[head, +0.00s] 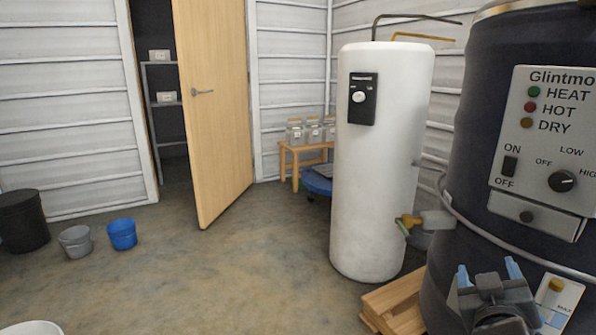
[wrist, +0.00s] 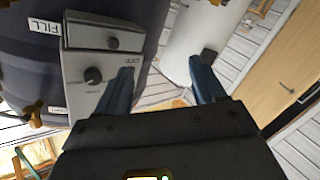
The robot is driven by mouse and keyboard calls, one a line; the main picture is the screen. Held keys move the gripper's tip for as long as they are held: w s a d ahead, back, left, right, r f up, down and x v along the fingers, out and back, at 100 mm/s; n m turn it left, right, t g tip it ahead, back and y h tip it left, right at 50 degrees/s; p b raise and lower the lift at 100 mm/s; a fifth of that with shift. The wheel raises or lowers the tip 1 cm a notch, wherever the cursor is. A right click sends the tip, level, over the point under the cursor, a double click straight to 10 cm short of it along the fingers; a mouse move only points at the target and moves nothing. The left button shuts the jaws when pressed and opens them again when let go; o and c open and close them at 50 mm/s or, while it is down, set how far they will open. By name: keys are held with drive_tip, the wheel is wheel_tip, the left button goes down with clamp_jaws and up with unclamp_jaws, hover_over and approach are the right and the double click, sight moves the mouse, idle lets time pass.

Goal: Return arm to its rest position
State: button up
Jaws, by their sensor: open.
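My gripper (head: 488,272) is at the lower right of the head view, in front of the dark drum (head: 462,190). Its two blue fingers stand apart with nothing between them. In the wrist view my gripper (wrist: 164,75) also shows open and empty, with the left finger overlapping the grey control panel (wrist: 95,65) in the picture. I cannot tell whether that finger touches the panel. The rest of my arm is mostly out of view.
A wooden door (head: 215,110) stands ajar. A grey bucket (head: 75,242), blue bucket (head: 122,234) and black bin (head: 24,222) are at left. The middle floor is clear.

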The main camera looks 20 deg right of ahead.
drive_tip(key=s+a+f+n+t+y, duration=0.3)
drive_tip(key=s+a+f+n+y, duration=0.35)
drive_tip(key=a, duration=0.75)
drive_tip(key=s+a+m+y, duration=0.1)
drive_tip(key=s+a+y, duration=0.2)
drive_tip(key=s+a, duration=0.5)
drive_tip(key=s+a+m+y, duration=0.1)
drive_tip(key=s+a+y, duration=0.25)
drive_tip(key=s, duration=0.85)
wheel_tip(320, 180, up, 19)
drive_tip(key=p, duration=1.9)
drive_tip(key=shift+s+d+t, duration=0.2)
drive_tip(key=shift+s+t, duration=0.1)
drive_tip(key=shift+s, duration=0.15)
drive_tip(key=shift+m, duration=0.25)
